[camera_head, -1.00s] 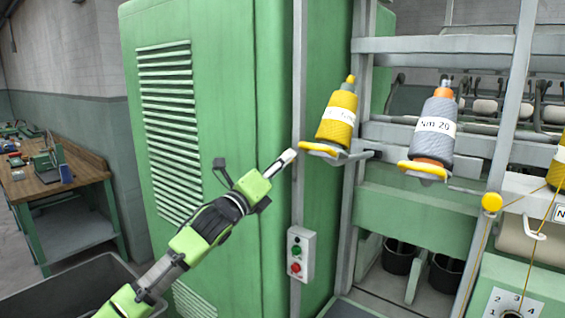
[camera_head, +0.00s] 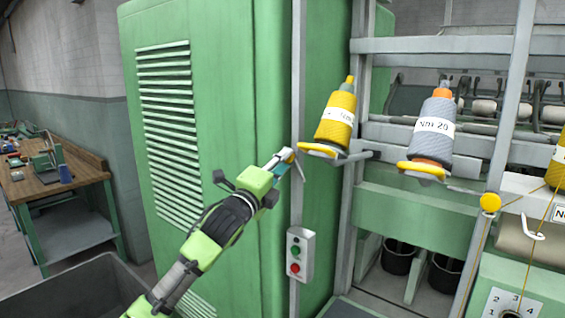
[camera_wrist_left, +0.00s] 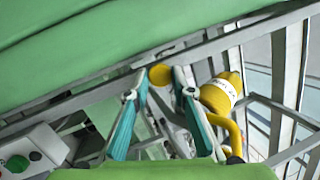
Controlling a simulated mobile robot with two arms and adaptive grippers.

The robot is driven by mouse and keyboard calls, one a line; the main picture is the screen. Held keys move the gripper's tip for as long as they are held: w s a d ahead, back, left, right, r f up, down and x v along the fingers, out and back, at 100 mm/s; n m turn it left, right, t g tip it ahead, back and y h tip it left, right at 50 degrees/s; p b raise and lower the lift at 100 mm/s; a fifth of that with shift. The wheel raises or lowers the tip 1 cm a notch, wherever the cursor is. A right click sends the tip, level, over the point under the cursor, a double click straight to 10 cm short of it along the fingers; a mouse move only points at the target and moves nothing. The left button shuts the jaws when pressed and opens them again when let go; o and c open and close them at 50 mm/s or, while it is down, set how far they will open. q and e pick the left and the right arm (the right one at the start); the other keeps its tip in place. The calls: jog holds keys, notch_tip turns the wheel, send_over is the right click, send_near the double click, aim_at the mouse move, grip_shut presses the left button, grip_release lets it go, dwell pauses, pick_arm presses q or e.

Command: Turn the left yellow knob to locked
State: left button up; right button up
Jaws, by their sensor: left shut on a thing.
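The left yellow knob (camera_head: 291,155) is a small round yellow-orange knob by the grey upright post at the corner of the green cabinet. My left gripper (camera_head: 286,159) reaches it from the lower left and is shut on it. In the left wrist view the knob (camera_wrist_left: 160,75) sits between the two teal fingertips of my left gripper (camera_wrist_left: 161,76). The gripper hides part of the knob and its mount in the head view. A second yellow knob (camera_head: 491,202) stands farther right on the frame. My right gripper is not in view.
A yellow bobbin (camera_head: 336,122) on a yellow-rimmed holder is close right of the gripper. A grey bobbin (camera_head: 435,130) is farther right. A button box (camera_head: 300,254) hangs below on the post. The green cabinet (camera_head: 215,60) stands behind my arm.

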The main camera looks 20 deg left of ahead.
pick_arm(q)
jog(key=shift+d+r+n+g+y+p, duration=0.1)
jog(key=shift+n+g+y+p, duration=0.6)
jog(key=shift+n, duration=1.45)
jog(key=shift+r+n+g+y+p, duration=0.15)
jog(key=shift+n+p, duration=0.9)
jog(key=shift+n, duration=1.15)
jog(key=shift+d+r+n+g+y+p, duration=0.1)
jog(key=shift+n+g+y+p, duration=0.55)
jog(key=shift+n, duration=1.5)
jog(key=shift+h, duration=0.3)
jog(key=o, duration=0.8)
jog(key=shift+a, duration=0.1)
jog(key=shift+o, duration=0.2)
jog(key=shift+s, duration=0.15)
jog(key=s, duration=1.1)
jog(key=shift+s+a+r, duration=0.15)
jog(key=shift+s+a, duration=0.25)
jog(key=shift+a, duration=0.05)
